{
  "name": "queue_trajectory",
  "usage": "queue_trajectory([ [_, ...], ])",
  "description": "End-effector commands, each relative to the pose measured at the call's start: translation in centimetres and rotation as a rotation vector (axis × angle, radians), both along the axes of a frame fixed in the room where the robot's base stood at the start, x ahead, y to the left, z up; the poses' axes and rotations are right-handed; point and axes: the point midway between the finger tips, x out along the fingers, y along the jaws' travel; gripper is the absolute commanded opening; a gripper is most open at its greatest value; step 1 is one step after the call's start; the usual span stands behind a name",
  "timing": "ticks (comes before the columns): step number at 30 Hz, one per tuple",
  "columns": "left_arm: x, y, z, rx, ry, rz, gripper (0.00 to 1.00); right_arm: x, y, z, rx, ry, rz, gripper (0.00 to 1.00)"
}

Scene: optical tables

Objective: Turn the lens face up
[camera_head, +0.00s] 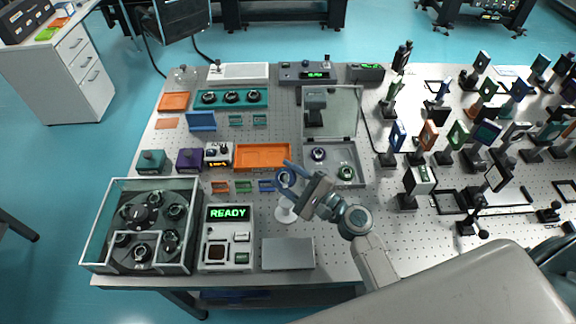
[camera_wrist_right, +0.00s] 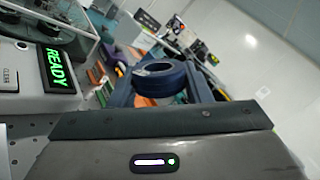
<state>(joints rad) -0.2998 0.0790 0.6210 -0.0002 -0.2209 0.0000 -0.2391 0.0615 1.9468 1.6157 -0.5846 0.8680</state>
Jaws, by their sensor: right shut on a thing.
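The lens (camera_head: 281,178) is a dark blue ring in the head view, held in the air above the front middle of the table. It also shows in the wrist view as a thick dark blue ring (camera_wrist_right: 160,80) between the two fingers. My right gripper (camera_head: 290,176) is shut on the ring's rim, with one finger on either side of it. The ring looks tilted in the head view. I cannot tell which face of the lens points up. A small white round stand (camera_head: 285,215) is below it, partly hidden. My left gripper is not in view.
A device reading READY (camera_head: 229,213) and a walled box with dark round parts (camera_head: 92,232) stand to the left. A grey block (camera_head: 288,254) lies at the front edge. An orange tray (camera_head: 263,168) is behind the lens. Several mounted optics crowd the right side.

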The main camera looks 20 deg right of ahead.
Motion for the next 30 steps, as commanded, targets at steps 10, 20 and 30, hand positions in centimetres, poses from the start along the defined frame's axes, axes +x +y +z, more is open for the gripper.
queue_trajectory([
  [10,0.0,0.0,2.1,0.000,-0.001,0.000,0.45,-0.2,0.5,-1.8,0.628,0.347,0.000,0.18],
  [20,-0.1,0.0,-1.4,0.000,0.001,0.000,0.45,-0.2,0.5,-5.6,0.692,0.382,0.002,0.18],
  [30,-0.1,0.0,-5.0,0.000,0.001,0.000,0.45,-0.2,0.5,-9.1,0.690,0.380,0.001,0.18],
])
